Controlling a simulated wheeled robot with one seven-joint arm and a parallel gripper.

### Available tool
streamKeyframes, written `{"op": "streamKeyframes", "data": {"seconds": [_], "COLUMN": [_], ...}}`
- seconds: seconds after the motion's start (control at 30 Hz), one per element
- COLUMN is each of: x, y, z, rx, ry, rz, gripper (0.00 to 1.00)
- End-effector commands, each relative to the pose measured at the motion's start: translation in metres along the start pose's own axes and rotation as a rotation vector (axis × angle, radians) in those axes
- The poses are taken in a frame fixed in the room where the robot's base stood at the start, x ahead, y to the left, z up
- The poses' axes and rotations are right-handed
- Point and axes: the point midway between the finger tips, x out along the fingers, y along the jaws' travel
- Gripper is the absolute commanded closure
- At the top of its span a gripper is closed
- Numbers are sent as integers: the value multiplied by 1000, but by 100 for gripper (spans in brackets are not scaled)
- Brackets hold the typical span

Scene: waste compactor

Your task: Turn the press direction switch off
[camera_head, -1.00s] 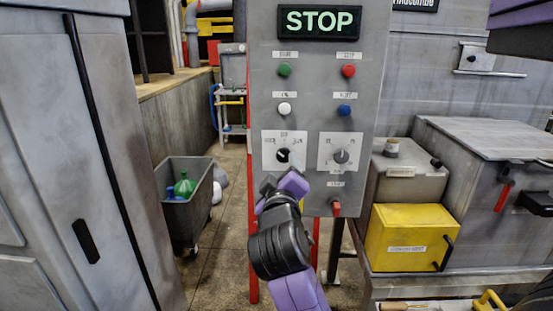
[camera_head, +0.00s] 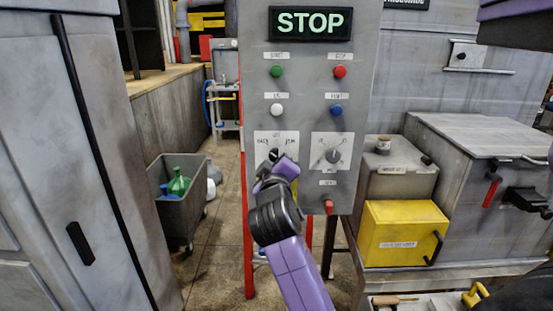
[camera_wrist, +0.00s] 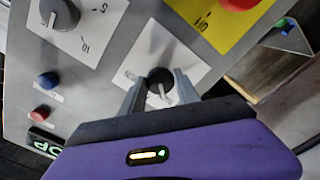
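The press direction switch (camera_head: 273,155) is a dark knob on a white plate, at the left of the panel's lower row of dials. In the head view my gripper (camera_head: 275,168) covers its lower part. In the wrist view the knob (camera_wrist: 158,80) shows between the two grey fingers of my gripper (camera_wrist: 160,92), with a pale grey lever on it. The fingers are apart, one on each side of the knob. I cannot tell if they touch it. The knob's exact pointing is unclear.
A second dial (camera_head: 332,156) sits just right of the switch, with a red knob (camera_head: 328,206) below. Green, red, white and blue buttons and a lit STOP sign (camera_head: 311,23) are above. A grey bin (camera_head: 181,213) stands left; a yellow box (camera_head: 404,235) stands right.

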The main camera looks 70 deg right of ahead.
Motion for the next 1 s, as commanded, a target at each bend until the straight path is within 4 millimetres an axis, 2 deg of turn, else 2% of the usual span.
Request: {"op": "streamKeyframes", "data": {"seconds": [0.03,0.13,0.53,1.0], "x": [0,0,0,0], "y": [0,0,-2,-4], "z": [0,0,0,1], "rx": [0,0,80,466], "ry": [0,0,1,3], "rz": [-1,-1,-1,-3], "gripper": [82,100,100,100]}}
